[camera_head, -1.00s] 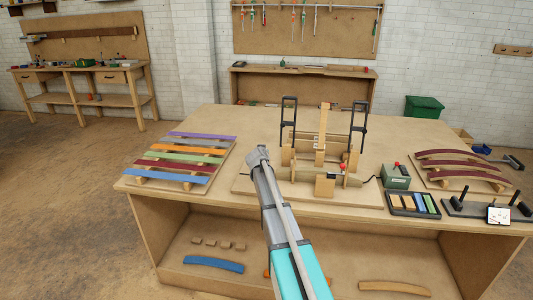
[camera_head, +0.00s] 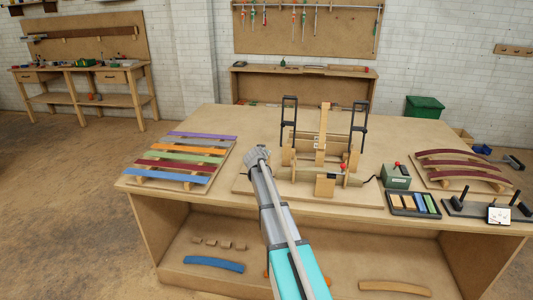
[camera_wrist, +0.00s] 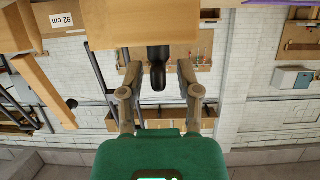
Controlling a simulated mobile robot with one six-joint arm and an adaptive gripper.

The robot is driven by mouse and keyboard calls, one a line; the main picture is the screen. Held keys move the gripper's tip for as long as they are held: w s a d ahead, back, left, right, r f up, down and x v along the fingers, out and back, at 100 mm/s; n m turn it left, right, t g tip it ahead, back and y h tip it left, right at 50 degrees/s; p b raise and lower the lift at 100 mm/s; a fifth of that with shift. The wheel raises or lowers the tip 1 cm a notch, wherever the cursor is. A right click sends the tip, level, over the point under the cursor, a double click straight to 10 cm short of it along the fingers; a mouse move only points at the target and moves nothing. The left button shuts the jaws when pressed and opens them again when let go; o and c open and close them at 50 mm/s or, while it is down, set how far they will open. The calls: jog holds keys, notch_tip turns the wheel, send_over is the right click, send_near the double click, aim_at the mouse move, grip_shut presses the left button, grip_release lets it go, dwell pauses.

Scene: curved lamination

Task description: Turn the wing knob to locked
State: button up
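The wing knob appears to be the black, rounded part (camera_wrist: 158,72) below a wooden block in the wrist view. My gripper (camera_wrist: 158,76) is open, with one finger on each side of this part and a visible gap to each finger. In the head view my gripper (camera_head: 257,160) is at the left end of the wooden bending fixture (camera_head: 325,188). The knob cannot be made out there, and its locked or unlocked position cannot be told.
Coloured strips (camera_head: 180,160) lie on a rack at the left of the workbench (camera_head: 215,118). A green control box (camera_head: 396,178) with a red top and a tray of blocks (camera_head: 415,213) are right of the fixture. Tall black clamps (camera_head: 289,118) rise from the fixture.

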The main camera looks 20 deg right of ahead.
jog(key=shift+w, duration=0.1)
dwell(0.3)
jog(key=s+a+f+n+g+y+p, duration=0.1)
jog(key=s+a+n+g+y+p, duration=0.1)
jog(key=s+a, duration=0.6)
jog(key=s+a+f+n+g+y+p, duration=0.1)
jog(key=s+a+g, duration=0.4)
jog(key=s, duration=1.4)
jog(key=s+a+f+n+g+y+p, duration=0.1)
jog(key=s+a+n+g+y+p, duration=0.3)
jog(key=s+a, duration=0.9)
jog(key=shift+s+a+f+y+p, duration=0.15)
jog(key=shift+s+y+p, duration=0.15)
jog(key=shift+s+p, duration=0.4)
